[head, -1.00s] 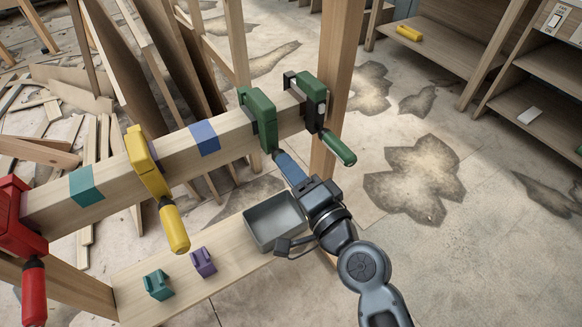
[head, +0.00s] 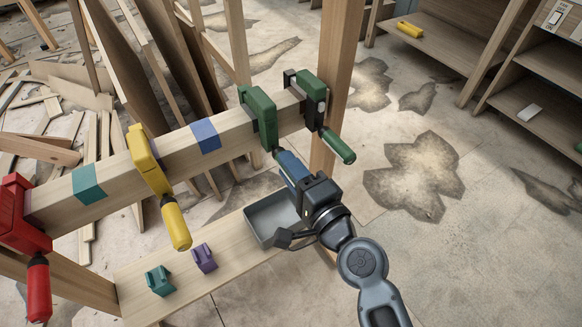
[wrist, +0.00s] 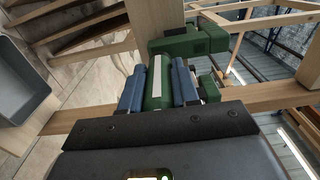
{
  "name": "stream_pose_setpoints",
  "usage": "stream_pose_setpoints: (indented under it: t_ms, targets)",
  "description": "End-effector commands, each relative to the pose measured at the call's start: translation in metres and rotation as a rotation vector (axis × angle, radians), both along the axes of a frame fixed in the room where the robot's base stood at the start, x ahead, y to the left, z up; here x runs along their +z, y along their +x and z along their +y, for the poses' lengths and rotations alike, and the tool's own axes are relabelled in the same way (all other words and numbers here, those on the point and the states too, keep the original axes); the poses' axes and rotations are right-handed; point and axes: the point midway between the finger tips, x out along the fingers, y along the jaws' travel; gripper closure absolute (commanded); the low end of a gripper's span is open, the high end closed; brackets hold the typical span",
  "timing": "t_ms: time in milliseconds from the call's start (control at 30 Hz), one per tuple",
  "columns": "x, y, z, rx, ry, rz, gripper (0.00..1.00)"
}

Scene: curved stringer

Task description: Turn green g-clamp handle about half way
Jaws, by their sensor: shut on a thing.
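Two green g-clamps sit at the right end of the wooden beam (head: 180,152). The nearer green clamp (head: 262,115) has its frame over the beam, and its handle points down toward my gripper (head: 287,166). In the wrist view my gripper (wrist: 158,90) has its blue fingers on both sides of this clamp's green handle (wrist: 155,72), shut on it. A pale stripe runs along the handle. The farther green clamp (head: 312,98) is beside it, with its own green handle (head: 338,148) free. In the head view the held handle is mostly hidden by my fingers.
A yellow clamp (head: 150,160) and a red clamp (head: 18,215) sit further left on the beam. A grey tray (head: 256,228), a purple piece (head: 204,258) and a teal piece (head: 160,281) are on the lower board (head: 185,295). Open floor lies to the right.

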Motion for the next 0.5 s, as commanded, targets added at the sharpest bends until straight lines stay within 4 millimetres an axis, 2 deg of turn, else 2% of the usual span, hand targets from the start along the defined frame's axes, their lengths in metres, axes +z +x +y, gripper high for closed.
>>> stream_pose_setpoints:
  t_ms: [33, 300, 500]
  targets:
    - [-0.001, 0.0001, -0.0007, -0.001, -0.001, 0.002, 0.68]
    - [-0.0005, 0.0, -0.0004, -0.001, -0.001, 0.0, 0.44]
    - [-0.0003, -0.0003, -0.0003, 0.0, -0.001, 0.0, 0.44]
